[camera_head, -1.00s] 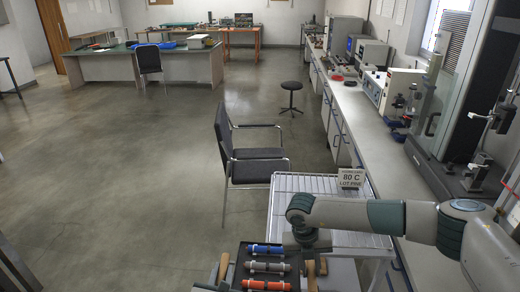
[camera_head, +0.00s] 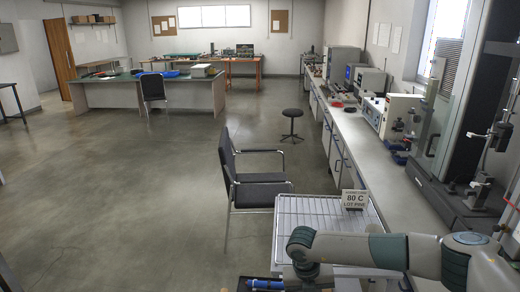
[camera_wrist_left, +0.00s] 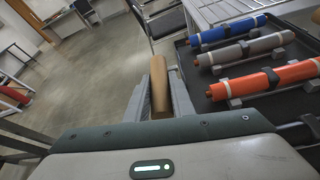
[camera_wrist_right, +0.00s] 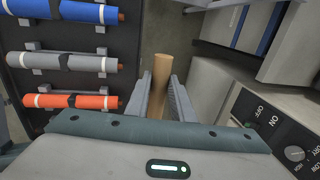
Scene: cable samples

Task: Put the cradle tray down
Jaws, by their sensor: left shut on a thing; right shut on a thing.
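The cradle tray is dark, with a blue sample (camera_wrist_left: 226,32), a grey sample (camera_wrist_left: 243,50) and an orange sample (camera_wrist_left: 264,80) lying in its cradles. Its bare dark floor shows in the right wrist view (camera_wrist_right: 128,45). In the head view only the blue sample (camera_head: 266,284) shows at the bottom edge. My left gripper (camera_wrist_left: 168,86) is shut on one wooden handle (camera_wrist_left: 181,92). My right gripper (camera_wrist_right: 162,97) is shut on the other wooden handle (camera_wrist_right: 162,72). What lies under the tray is hidden.
A white wire rack (camera_head: 315,215) with an "80 C" sign (camera_head: 354,202) stands just beyond the tray. A dark chair (camera_head: 255,190) is left of it. A long bench (camera_head: 375,150) with instruments runs along the right. A control panel (camera_wrist_right: 265,125) is right of my right gripper.

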